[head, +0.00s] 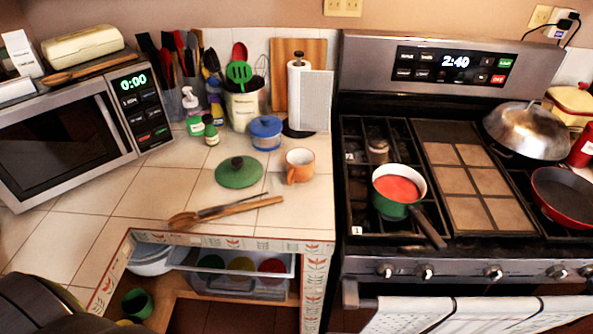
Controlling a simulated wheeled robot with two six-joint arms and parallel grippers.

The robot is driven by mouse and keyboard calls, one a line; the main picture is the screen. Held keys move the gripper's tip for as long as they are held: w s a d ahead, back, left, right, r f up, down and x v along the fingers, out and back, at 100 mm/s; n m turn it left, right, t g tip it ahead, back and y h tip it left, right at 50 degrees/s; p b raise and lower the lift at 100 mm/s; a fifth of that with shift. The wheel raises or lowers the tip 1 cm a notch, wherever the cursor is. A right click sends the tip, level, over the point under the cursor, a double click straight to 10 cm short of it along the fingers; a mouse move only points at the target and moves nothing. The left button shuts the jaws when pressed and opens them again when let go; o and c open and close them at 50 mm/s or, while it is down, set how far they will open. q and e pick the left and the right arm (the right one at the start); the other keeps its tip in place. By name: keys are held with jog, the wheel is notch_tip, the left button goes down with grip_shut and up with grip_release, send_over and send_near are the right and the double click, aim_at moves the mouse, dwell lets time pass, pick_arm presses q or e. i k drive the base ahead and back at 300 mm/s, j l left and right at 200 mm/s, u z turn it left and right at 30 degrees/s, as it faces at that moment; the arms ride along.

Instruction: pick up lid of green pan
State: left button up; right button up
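The green lid (235,176) with a dark knob lies flat on the tiled counter, left of the stove. The green pan (391,209) stands uncovered on the stove's left burner grate. It has a white inside, red contents, and a dark handle pointing down and right. Neither of my grippers shows. Dark rounded parts at the bottom left look like mine, but no fingertips are visible.
An orange mug (299,167) stands right of the lid, a blue lidded pot (266,133) behind it. Wooden utensils (225,211) lie in front. A microwave (75,130) fills the left. The counter (140,190) is clear left of the lid.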

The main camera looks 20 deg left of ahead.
aim_at(237, 172)
jog(key=i+j+u, duration=0.2)
jog(key=u, duration=0.55)
